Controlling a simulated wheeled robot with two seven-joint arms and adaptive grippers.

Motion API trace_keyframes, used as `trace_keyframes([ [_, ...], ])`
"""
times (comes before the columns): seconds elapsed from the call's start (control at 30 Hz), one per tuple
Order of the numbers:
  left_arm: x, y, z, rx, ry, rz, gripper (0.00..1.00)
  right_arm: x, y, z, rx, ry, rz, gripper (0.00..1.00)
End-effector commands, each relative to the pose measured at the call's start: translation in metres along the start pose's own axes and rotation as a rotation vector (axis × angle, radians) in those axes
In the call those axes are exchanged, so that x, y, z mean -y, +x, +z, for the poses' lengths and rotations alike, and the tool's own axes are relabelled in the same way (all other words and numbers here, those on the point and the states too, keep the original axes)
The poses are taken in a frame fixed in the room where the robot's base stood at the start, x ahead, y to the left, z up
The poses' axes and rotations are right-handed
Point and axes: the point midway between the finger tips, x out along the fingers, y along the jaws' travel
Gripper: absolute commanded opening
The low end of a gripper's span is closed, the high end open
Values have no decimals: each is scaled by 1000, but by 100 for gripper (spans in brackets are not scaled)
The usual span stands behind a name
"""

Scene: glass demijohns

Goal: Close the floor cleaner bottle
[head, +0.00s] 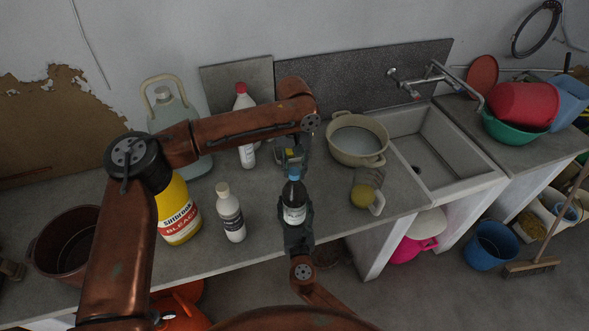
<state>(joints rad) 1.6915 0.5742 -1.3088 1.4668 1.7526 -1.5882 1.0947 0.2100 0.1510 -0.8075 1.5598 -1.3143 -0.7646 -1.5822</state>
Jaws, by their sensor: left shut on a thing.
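A dark bottle with a white label (294,214), which I take to be the floor cleaner bottle, is upright near the counter's front edge. A blue cap (294,173) is at its top; whether it is seated on the neck or just above it I cannot tell. My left gripper (292,163) reaches down from above and is shut on the cap, its fingertips partly hidden. My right gripper (295,222) comes from the front, with its fingers on both sides of the bottle's lower body, shut on it.
A white bottle (231,214) and yellow bleach bottle (178,210) stand left. A red-capped bottle (245,150) and a large glass jug (168,112) are behind. A beige pot (358,143), a glass jug with yellow liquid (364,190) and a sink (440,150) are right.

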Motion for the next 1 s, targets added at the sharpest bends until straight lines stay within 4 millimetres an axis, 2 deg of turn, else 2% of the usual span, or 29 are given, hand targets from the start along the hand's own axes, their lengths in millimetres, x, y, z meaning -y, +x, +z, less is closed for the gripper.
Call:
trace_keyframes([
  [0.5, 0, 2, 0, 1, 965, 2, 0, 0, 0, 0, -1, 1, 0, 0],
  [0.67, 0, 1, 0, 0, 975, 0, 0, 0, 0, 0, -1, 1, 0, 0],
  [0.7, 0, 1, 0, 0, 975, 0, 28, 0, 0, 0, -1, 1, 0, 0],
  [0.9, 0, 1, 0, 0, 974, 0, 41, 0, 0, 0, -1, 0, 0, 0],
  [1.0, 0, 1, 0, 0, 974, 0, 43, 0, 0, 0, -1, 0, 0, 0],
])
